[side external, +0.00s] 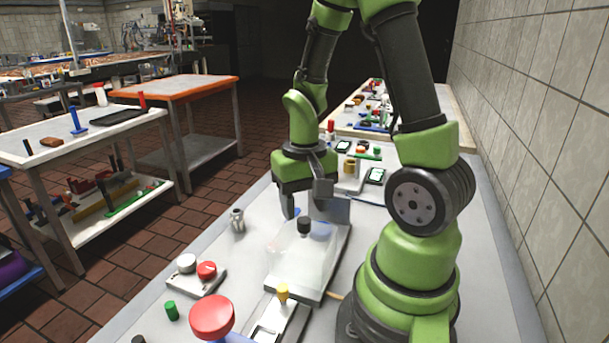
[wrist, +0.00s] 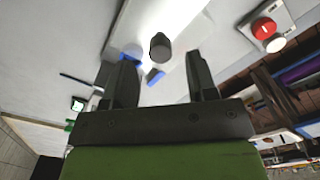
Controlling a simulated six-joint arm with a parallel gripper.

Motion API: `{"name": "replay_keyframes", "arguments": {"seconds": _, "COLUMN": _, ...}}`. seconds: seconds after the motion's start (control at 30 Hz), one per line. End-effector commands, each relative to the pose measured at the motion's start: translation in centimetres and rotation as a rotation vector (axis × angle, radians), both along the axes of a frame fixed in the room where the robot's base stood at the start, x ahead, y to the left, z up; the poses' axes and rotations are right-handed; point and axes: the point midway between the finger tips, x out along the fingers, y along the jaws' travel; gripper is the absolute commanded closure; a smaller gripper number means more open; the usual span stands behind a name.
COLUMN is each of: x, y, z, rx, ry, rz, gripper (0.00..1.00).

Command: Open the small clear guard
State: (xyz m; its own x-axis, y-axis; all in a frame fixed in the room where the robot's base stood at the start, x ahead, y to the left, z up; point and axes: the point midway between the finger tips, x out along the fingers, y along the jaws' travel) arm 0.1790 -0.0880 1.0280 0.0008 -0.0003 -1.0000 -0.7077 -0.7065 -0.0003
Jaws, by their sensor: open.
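The small clear guard (side external: 298,262) is a see-through box cover on a light base in the middle of the table, in the side view. A black knob (side external: 304,225) stands at its top; in the wrist view the knob (wrist: 160,47) shows ahead of the space between the fingers. The guard's pale surface (wrist: 168,15) shows behind it at the top. My gripper (side external: 305,204) is open, fingers pointing down, just above and beyond the knob. In the wrist view my gripper (wrist: 161,82) is empty. The guard looks closed; I cannot make out its hinge.
A box with a red and a white button (side external: 196,272) and a grey metal part (side external: 238,220) stand left of the guard. A large red button (side external: 212,316) and a yellow-knobbed device (side external: 282,293) are in front. A tiled wall (side external: 545,130) bounds the right.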

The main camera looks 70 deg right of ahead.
Motion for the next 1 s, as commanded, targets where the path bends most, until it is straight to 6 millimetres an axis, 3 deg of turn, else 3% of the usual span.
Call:
{"name": "replay_keyframes", "arguments": {"seconds": 0.2, "x": 0.1, "y": -0.1, "z": 3.9, "rx": -0.005, "ry": -0.009, "rz": 0.0, "gripper": 0.48}}
{"name": "replay_keyframes", "arguments": {"seconds": 0.4, "x": 0.1, "y": 0.0, "z": 6.2, "rx": -0.004, "ry": -0.005, "rz": 0.002, "gripper": 0.48}}
{"name": "replay_keyframes", "arguments": {"seconds": 1.0, "x": 0.0, "y": 0.0, "z": 6.9, "rx": -0.001, "ry": -0.002, "rz": 0.002, "gripper": 0.48}}
